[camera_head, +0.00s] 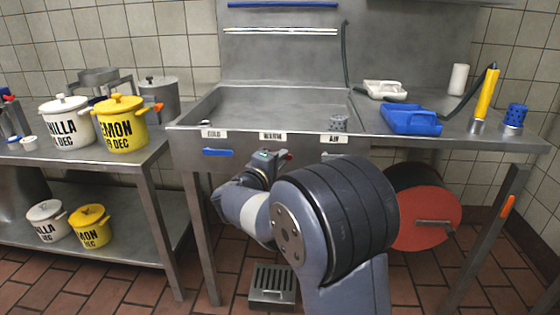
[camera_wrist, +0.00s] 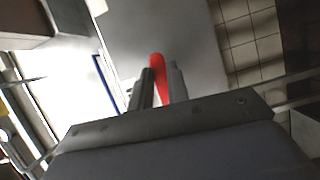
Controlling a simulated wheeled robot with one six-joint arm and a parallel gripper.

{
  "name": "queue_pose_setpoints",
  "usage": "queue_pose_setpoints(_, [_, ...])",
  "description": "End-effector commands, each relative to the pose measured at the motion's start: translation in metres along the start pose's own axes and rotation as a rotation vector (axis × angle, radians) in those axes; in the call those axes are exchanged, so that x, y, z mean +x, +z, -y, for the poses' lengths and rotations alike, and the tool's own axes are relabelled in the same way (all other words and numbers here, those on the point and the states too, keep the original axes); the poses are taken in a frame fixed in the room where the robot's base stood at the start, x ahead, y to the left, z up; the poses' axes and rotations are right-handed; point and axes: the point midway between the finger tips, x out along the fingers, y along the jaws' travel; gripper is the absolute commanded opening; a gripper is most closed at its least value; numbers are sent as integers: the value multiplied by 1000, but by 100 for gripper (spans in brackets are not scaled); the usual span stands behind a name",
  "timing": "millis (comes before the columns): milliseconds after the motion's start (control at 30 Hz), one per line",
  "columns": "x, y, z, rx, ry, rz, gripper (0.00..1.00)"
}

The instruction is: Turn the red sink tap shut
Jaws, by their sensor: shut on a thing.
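The red tap (camera_wrist: 157,62) is a slim red lever, and in the wrist view it stands between the two dark fingers of my gripper (camera_wrist: 161,78). My gripper is shut on it. In the head view my gripper (camera_head: 267,156) is at the front panel of the steel sink (camera_head: 380,146), under the middle label. Only a small red end of the tap (camera_head: 289,155) shows beside it there; my wrist and fingers hide the rest. The exact angle of the lever is hard to tell.
A blue lever (camera_head: 217,152) sits left on the panel, a pale lever (camera_head: 333,154) right. A blue tray (camera_head: 411,119) lies on the right counter. A red hose reel (camera_head: 428,215) hangs below. White (camera_head: 66,121) and yellow (camera_head: 122,124) pots stand on the left table.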

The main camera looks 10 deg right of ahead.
Motion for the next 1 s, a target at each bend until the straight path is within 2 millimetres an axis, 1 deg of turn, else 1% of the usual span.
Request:
queue_pose_setpoints(33, [0, 0, 0, 0, 0, 0, 4])
queue_pose_setpoints(100, [0, 0, 0, 0, 0, 0, 0])
queue_pose_setpoints(467, [0, 0, 1, -4, 2, 0, 0])
queue_pose_setpoints(700, [0, 0, -2, -77, 32, 1, 0])
queue_pose_setpoints(900, [0, 0, -4, -80, 32, 1, 0])
queue_pose_setpoints(933, [0, 0, -4, -80, 32, 1, 17])
queue_pose_setpoints(1000, [0, 0, -4, -79, 32, 1, 23])
